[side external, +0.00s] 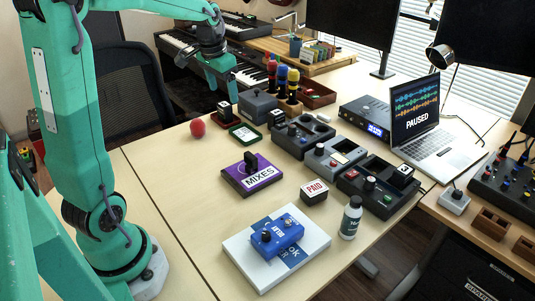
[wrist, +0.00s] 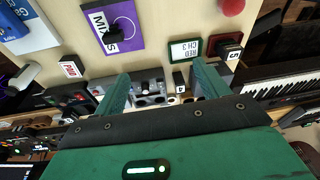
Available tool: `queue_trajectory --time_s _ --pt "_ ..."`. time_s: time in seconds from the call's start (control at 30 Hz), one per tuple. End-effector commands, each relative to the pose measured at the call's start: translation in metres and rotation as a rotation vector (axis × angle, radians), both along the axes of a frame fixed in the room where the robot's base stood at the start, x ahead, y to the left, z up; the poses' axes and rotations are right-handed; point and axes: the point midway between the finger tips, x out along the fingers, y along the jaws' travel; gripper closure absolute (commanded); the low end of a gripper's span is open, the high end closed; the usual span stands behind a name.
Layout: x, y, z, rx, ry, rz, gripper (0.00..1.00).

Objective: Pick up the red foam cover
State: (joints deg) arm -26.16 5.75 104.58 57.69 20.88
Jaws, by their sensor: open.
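A round red foam cover (side external: 198,128) sits alone on the pale table. In the wrist view the red cover (wrist: 232,6) is cut by the top edge, beyond and right of the jaws. Red, blue and yellow foam-topped pieces (side external: 281,78) also stand upright in a wooden holder (side external: 285,105) behind it. My gripper (side external: 231,92) hangs above the table's back part, left of that holder and clear of the round cover. In the wrist view my gripper (wrist: 163,82) is open with nothing held between its fingers.
A green-framed card (side external: 245,134) and a small dark block (side external: 224,112) lie near the cover. A purple MIXES box (side external: 250,174), grey consoles (side external: 303,137) and a blue pedal (side external: 277,237) on a book stand farther off. Bare table lies left of the cover.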

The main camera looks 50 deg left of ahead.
Motion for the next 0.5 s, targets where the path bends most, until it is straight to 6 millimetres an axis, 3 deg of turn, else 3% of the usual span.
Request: queue_trajectory --time_s 0.27,0.5 --pt "0.019 0.071 -0.039 -0.022 0.070 0.028 0.26" --pt "0.021 0.133 -0.081 -0.051 0.125 0.048 0.26"
